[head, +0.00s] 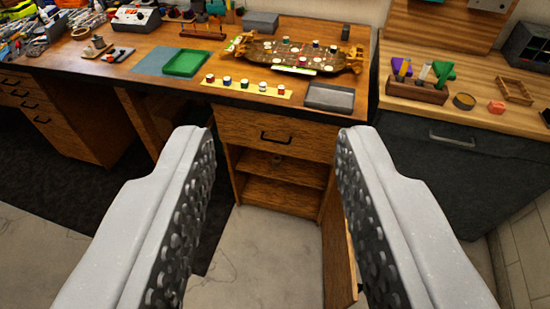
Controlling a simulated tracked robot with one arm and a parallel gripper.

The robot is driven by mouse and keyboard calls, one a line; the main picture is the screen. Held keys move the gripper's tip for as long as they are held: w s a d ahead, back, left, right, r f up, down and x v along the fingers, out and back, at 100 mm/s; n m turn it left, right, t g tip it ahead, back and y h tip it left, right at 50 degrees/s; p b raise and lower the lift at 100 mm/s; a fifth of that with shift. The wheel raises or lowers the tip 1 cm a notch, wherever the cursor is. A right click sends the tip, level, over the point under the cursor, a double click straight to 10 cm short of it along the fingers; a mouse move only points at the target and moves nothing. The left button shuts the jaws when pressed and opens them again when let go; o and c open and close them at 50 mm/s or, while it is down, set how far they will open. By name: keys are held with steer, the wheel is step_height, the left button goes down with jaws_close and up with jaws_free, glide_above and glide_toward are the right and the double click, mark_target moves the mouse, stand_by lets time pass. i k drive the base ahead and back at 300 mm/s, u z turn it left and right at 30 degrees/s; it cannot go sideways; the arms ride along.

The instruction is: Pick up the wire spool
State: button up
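I cannot clearly make out a wire spool. Several small cylinders stand on a yellow strip (238,88) near the workbench's front edge; I cannot tell whether any is a spool. My gripper (275,145) is open and empty. Its two grey, studded fingers frame the cabinet, and the bench lies beyond them.
The wooden workbench (120,68) carries a green tray (187,62), a grey tray (330,97) and a racecar chassis (300,55). The cabinet door (341,250) stands open at the right. Bare floor (265,265) lies in front. A second counter (440,112) stands right.

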mark_target(276, 159)
steer(key=u, duration=1.7)
steer(key=i, duration=4.55)
steer(key=z, duration=0.65)
